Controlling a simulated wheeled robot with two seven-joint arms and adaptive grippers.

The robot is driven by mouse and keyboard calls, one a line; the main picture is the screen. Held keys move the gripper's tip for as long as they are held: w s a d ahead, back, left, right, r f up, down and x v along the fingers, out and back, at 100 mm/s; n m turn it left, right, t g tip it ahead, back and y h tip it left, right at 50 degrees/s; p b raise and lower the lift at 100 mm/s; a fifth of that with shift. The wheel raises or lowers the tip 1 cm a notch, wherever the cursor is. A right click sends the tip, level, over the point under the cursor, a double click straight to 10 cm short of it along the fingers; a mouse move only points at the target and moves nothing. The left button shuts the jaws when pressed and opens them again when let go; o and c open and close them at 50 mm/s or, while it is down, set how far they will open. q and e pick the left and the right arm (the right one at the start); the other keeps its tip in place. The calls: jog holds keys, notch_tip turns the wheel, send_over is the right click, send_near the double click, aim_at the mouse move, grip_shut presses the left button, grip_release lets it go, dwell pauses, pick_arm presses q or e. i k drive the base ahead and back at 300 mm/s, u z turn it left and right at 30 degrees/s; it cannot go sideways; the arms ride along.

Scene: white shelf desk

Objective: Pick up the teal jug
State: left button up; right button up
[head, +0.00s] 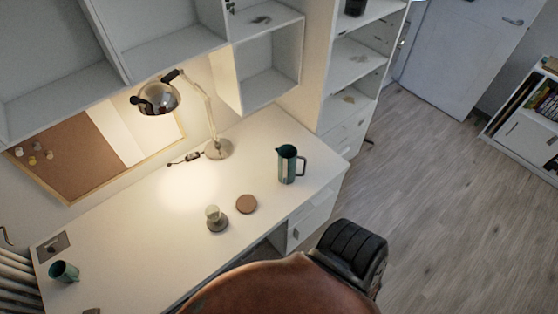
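The teal jug (287,164) stands upright on the white desk (150,221), near its right end, in the head view. It has a dark handle on its right side and a spout at its upper left. Nothing touches it. Neither of my grippers shows in the head view.
A lit lamp (219,149) stands behind the jug to the left. A brown disc (246,204) and a small grey-based object (216,218) lie nearer the front. A teal cup (64,271) is far left. A brown chair (285,287) with a black armrest blocks the front edge.

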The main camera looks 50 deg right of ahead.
aim_at(288, 156)
jog(key=i, duration=0.25)
jog(key=z, duration=0.95)
